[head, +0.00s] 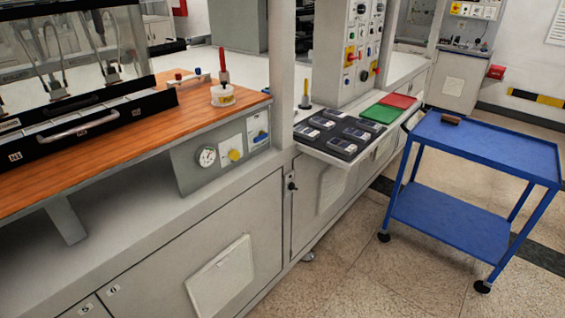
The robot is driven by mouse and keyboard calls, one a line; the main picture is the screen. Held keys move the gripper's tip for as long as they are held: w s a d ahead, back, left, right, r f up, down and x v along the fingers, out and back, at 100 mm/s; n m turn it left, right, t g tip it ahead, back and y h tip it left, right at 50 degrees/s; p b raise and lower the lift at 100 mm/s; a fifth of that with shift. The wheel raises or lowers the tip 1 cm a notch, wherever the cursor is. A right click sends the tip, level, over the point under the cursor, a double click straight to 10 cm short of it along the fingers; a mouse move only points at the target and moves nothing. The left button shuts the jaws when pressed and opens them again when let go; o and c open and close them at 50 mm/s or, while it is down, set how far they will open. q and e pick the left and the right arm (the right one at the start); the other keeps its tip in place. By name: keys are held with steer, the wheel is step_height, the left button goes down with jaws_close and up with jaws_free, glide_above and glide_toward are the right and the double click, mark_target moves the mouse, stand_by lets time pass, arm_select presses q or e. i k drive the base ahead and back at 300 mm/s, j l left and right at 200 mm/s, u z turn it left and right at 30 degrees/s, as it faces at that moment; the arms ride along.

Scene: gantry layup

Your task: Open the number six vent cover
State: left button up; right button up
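The digits are too small to read surely, so I cannot tell which cover is number six. Another pale cover (332,187) is on the cabinet farther right. Neither of my grippers is in view.
A blue two-shelf trolley (485,141) with a small brown block (451,119) stands at the right. A wooden worktop (140,137) and a black tray of devices (345,134) lie above the cabinets. The tiled floor (345,255) before them is clear.

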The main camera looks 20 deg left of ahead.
mark_target(213, 287)
steer(key=u, duration=1.15)
